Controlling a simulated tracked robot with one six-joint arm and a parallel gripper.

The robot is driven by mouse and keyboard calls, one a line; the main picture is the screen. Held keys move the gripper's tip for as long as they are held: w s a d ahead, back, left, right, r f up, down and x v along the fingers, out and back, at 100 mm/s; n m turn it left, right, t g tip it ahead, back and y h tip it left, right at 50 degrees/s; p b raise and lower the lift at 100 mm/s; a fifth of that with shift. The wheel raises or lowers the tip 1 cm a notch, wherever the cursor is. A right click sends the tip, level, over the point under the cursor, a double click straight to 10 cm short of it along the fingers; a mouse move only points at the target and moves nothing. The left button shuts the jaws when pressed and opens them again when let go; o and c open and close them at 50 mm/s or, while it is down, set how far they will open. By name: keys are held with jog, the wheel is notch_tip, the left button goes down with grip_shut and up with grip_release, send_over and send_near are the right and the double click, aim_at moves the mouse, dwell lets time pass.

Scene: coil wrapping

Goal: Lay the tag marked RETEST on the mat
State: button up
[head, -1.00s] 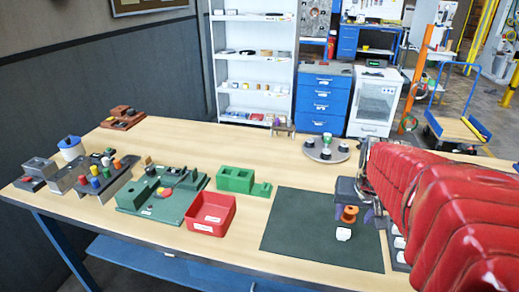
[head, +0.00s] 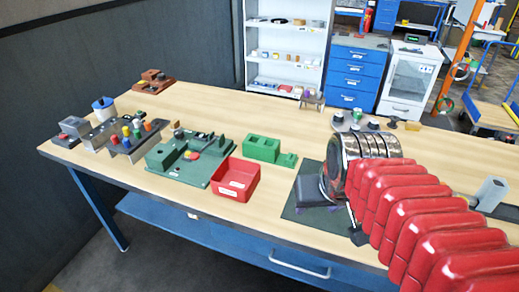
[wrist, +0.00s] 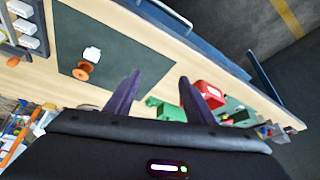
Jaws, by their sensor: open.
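The dark green mat (head: 290,212) lies on the right part of the bench, partly hidden by my arm. In the wrist view the mat (wrist: 125,55) bears a small white piece (wrist: 92,53) and an orange spool (wrist: 84,70). A grey holder at the upper left of the wrist view has several white tag-like pieces (wrist: 27,26); no lettering on them is readable, so I cannot tell which is RETEST. My gripper (wrist: 160,77) has its purple fingers apart with nothing between them. In the head view my gripper (head: 333,207) is above the mat.
A red bin (head: 236,180) stands left of the mat, with green blocks (head: 262,148) behind it. A green fixture board (head: 185,160) and a rack of coloured pegs (head: 135,136) are farther left. A round grey stand (head: 360,124) is behind my arm. The back middle of the bench is clear.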

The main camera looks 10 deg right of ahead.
jog(key=s+a+n+y, duration=0.1)
jog(key=s+a+n, duration=0.1)
jog(key=a, duration=0.4)
jog(key=shift+s+a, duration=0.2)
jog(key=shift+s, duration=0.7)
dwell(0.3)
